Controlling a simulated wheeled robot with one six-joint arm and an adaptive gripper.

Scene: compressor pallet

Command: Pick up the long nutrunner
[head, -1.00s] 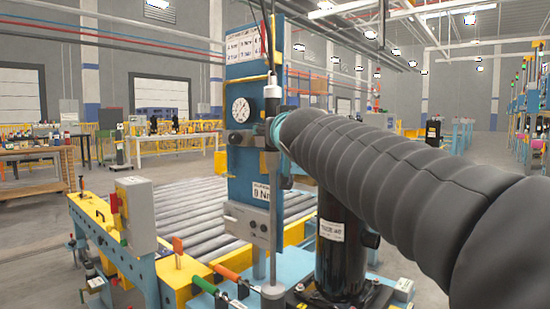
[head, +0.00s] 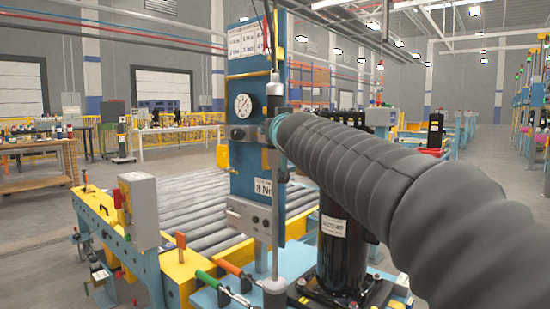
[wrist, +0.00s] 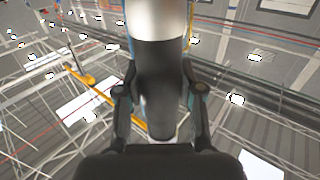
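The long nutrunner (head: 275,92) stands upright in front of a blue panel in the head view. In the wrist view the nutrunner (wrist: 160,65) shows as a dark and silver cylinder between the two fingers of my gripper (wrist: 160,80). The fingers lie close along both sides; whether they press on it is not clear. The sleeve hides part of the gripper in the head view.
The blue panel (head: 245,75) carries a round gauge (head: 243,105). A black column (head: 345,240) stands close under my arm. Orange and green handles lie low in front. A roller conveyor (head: 190,205) is behind, with a grey control box (head: 139,210) at left.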

